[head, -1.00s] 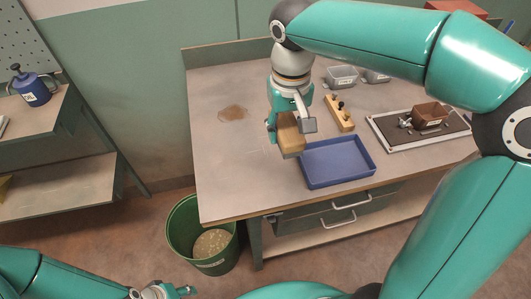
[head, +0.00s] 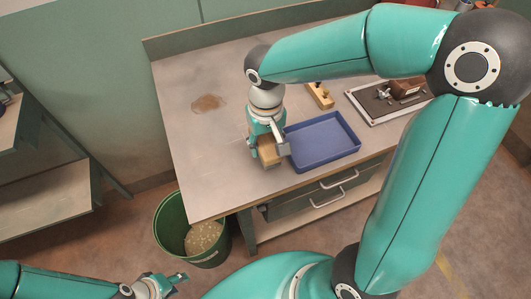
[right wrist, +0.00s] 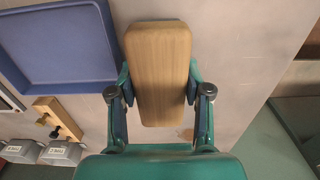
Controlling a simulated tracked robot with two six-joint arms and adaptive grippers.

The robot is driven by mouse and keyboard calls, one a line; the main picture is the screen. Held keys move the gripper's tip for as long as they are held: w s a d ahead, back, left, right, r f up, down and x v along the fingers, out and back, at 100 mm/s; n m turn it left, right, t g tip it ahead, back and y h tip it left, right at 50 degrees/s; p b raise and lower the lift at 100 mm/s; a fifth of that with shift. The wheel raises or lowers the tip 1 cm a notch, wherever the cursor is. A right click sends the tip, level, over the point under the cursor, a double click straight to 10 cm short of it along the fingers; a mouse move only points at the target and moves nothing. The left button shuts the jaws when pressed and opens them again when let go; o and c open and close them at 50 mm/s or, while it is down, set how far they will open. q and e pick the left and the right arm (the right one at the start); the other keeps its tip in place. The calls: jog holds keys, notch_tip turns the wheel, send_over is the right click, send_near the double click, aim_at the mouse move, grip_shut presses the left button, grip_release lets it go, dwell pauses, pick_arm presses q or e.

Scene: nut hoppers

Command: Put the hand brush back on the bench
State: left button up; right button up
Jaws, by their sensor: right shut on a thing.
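The hand brush (right wrist: 158,70) shows in the right wrist view as a wooden block with rounded corners, between the two fingers. My right gripper (right wrist: 158,88) is shut on it. In the head view the brush (head: 268,152) hangs below my right gripper (head: 270,143), over the front part of the bench (head: 208,150), just left of the blue tray. Whether the brush touches the bench top cannot be told. My left gripper (head: 162,283) is low at the bottom left, away from the bench; its fingers look apart and empty.
A blue tray (head: 322,139) lies on the bench right of the brush. A brown stain or dust patch (head: 207,103) is at the bench's back left. A green bin (head: 172,233) stands on the floor at the bench's left front. The bench's left part is clear.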

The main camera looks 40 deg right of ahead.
aim_at(266, 140)
jog(key=shift+f, duration=2.6)
jog(key=shift+f, duration=0.1)
jog(key=o, duration=1)
notch_tip(266, 140, up, 12)
jog(key=shift+r, duration=0.15)
